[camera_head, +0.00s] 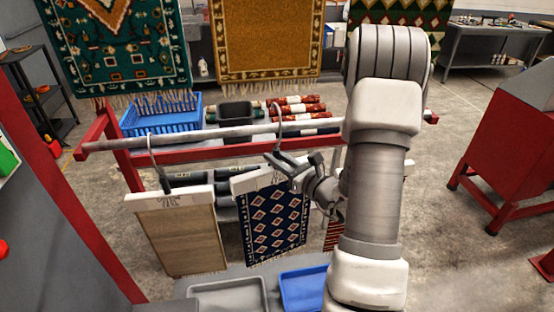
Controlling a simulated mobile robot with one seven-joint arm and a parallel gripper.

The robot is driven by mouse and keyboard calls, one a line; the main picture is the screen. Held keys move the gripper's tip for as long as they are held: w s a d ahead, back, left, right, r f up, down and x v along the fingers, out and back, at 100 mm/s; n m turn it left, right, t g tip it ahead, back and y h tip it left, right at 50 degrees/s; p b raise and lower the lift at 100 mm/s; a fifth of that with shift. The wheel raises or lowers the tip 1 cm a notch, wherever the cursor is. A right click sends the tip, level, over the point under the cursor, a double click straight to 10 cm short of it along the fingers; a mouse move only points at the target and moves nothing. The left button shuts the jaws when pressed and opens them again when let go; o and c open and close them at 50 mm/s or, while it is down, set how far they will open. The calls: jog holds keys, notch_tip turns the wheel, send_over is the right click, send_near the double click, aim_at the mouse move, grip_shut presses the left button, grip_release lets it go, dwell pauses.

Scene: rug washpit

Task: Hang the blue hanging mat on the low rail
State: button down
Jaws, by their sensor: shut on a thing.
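The blue hanging mat (272,222), dark blue with rows of pale and red diamonds, hangs upright from a white top bar with a metal hook. My gripper (285,164) is shut on it at the hook's lower part, just above the bar. The low rail (215,134) is a grey metal tube running across the view. The mat's hook rises at the rail, its curved top above the tube. I cannot tell whether the hook rests on the rail. My arm hides the rail's right part.
A tan mat (177,238) hangs by its hook on the rail to the left. A red striped mat (333,236) shows partly behind my arm. Grey (228,294) and blue trays (303,291) lie below.

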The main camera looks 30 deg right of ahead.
jog(key=shift+f, duration=0.1)
jog(key=shift+f+b, duration=2)
jog(key=shift+b, duration=0.1)
